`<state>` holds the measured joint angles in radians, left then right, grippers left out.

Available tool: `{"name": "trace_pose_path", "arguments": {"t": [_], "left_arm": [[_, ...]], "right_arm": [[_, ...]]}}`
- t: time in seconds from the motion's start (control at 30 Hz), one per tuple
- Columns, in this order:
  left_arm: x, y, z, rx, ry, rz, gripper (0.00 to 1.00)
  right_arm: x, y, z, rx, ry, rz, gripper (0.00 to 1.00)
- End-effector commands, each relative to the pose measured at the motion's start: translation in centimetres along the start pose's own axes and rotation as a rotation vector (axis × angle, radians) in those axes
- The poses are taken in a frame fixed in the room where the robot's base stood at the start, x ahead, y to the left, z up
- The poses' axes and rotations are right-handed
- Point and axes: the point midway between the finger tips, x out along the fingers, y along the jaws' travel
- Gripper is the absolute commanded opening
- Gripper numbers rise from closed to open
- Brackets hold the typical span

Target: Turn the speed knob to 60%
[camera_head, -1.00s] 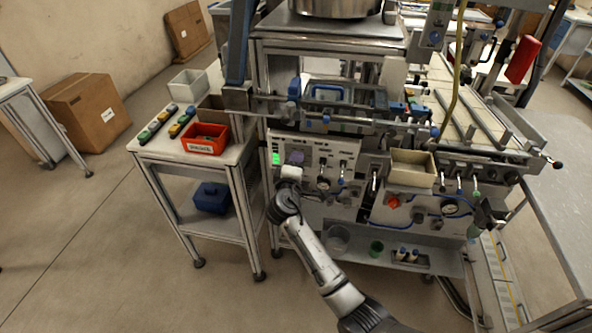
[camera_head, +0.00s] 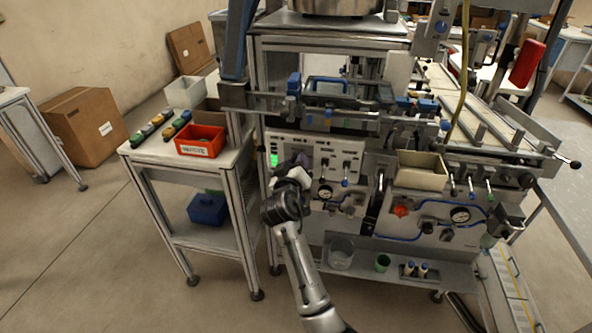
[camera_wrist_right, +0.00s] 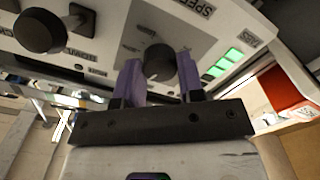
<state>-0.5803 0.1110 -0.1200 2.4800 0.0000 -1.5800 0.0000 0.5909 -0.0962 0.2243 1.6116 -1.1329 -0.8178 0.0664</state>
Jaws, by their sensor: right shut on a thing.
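The speed knob (camera_wrist_right: 160,62) is a round dark knob on a pale panel (camera_wrist_right: 205,22) lettered "SPEED" in the right wrist view. My right gripper (camera_wrist_right: 161,70) has its two purple fingers on either side of the knob, shut on it. In the head view my right gripper (camera_head: 297,168) is at the left part of the machine's front panel (camera_head: 333,148) and hides the knob there. Green lit bars (camera_wrist_right: 222,64) sit beside the knob; they also show in the head view (camera_head: 274,160). The knob's exact setting is not readable. My left gripper is not in view.
Another dark knob (camera_wrist_right: 38,31) is on the same panel. Levers and a gauge (camera_head: 325,192) are right of my right gripper in the head view. A side table (camera_head: 150,154) with a red bin (camera_head: 200,141) stands left of the machine. Open floor lies in front.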

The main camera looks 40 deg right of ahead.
Motion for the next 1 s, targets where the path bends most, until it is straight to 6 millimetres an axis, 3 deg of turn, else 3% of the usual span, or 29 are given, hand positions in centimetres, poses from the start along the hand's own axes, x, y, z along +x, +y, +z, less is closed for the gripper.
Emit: {"name": "trace_pose_path", "arguments": {"t": [0.33,0.83,0.87,1.0], "left_arm": [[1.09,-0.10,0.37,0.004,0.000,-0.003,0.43],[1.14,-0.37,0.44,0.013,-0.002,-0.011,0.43],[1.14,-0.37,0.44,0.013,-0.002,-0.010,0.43],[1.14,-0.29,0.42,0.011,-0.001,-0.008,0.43]], "right_arm": [[-0.01,0.00,-0.01,0.110,0.001,0.000,0.12],[-0.01,0.04,-0.09,0.124,0.001,0.000,0.12],[-0.01,0.04,-0.09,0.124,0.001,0.000,0.36],[-0.01,0.04,-0.07,0.123,0.001,0.000,0.50]]}}
